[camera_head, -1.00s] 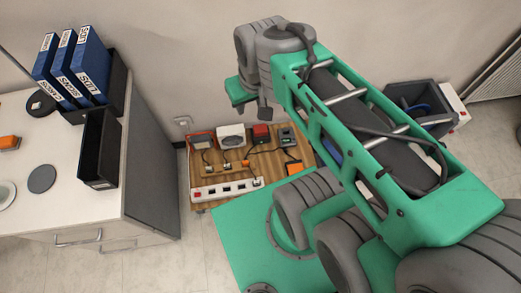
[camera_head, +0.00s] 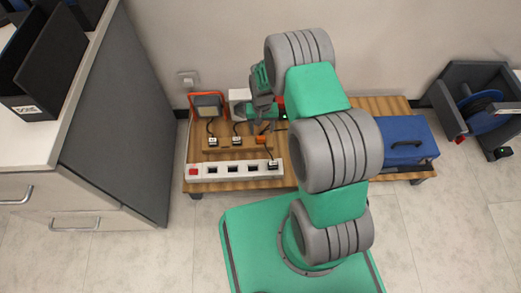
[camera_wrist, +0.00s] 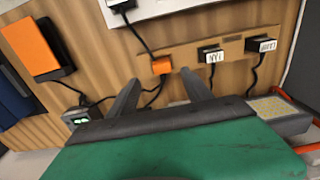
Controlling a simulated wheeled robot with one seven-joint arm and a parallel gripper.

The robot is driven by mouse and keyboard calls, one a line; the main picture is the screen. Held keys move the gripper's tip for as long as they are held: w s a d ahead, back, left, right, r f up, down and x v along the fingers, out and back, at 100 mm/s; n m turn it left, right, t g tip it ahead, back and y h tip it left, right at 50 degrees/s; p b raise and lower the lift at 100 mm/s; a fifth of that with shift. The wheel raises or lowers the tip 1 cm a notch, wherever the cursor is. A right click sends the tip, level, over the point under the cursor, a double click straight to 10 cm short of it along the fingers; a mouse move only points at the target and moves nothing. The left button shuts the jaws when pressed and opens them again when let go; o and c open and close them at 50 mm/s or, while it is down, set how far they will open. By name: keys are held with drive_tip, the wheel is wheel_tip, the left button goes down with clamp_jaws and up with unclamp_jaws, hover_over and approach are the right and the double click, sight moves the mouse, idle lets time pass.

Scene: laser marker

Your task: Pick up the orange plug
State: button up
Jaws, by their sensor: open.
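The orange plug (camera_wrist: 162,65) lies at the left end of a wooden strip in the wrist view, just beyond and between my fingertips, apart from them. It also shows small in the head view (camera_head: 261,140). My gripper (camera_wrist: 161,77) is open, with one finger on each side below the plug and nothing between them. In the head view my gripper (camera_head: 264,113) reaches down over the wooden platform. A white power strip (camera_head: 223,172) with a red switch lies in front, with a black plug (camera_head: 273,165) in its right end.
Two labelled plugs (camera_wrist: 210,55) sit on the wooden strip (camera_wrist: 234,41) beside the orange plug. A floodlight (camera_head: 208,106), an orange box (camera_wrist: 29,46) and a blue toolbox (camera_head: 405,139) stand on the platform (camera_head: 240,185). Loose cables run close by. A grey cabinet stands left.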

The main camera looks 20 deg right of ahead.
sight(261, 137)
wheel_tip(261, 137, down, 8)
drive_tip(key=b, duration=0.3)
drive_tip(key=shift+w+a+b, duration=0.1)
drive_tip(key=shift+a+b, duration=0.05)
drive_tip(key=shift+b, duration=0.25)
drive_tip(key=shift+r, duration=0.15)
clamp_jaws()
